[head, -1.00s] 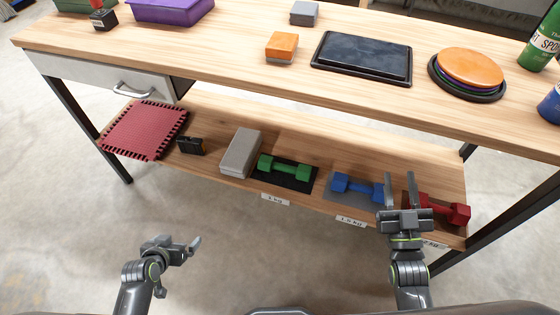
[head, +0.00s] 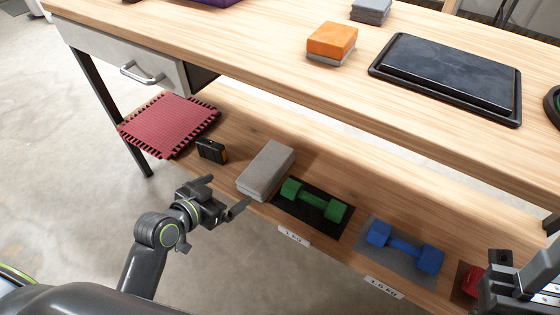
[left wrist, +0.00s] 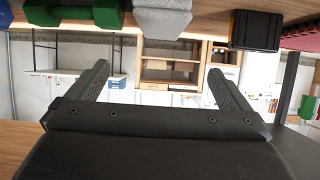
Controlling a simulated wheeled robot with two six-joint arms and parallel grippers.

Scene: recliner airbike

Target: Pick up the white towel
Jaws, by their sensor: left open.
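The white towel (head: 266,169) looks like a pale grey-white folded block. It lies on the lower shelf between a small black case and the green dumbbell. In the left wrist view the towel (left wrist: 162,18) shows at the top, upside down, beyond the fingers. My left gripper (head: 226,193) is open and empty, just in front and left of the towel, apart from it as far as I can tell. Its two spread fingers show in the left wrist view (left wrist: 158,88). My right gripper (head: 518,278) is at the lower right, partly cut off; its jaw opening is unclear.
The lower shelf also holds a red mat (head: 168,125), a black case (head: 211,150), a green dumbbell (head: 313,200) and a blue dumbbell (head: 404,246). The tabletop (head: 270,50) overhangs the shelf, with a drawer (head: 130,62) at left. The floor in front is clear.

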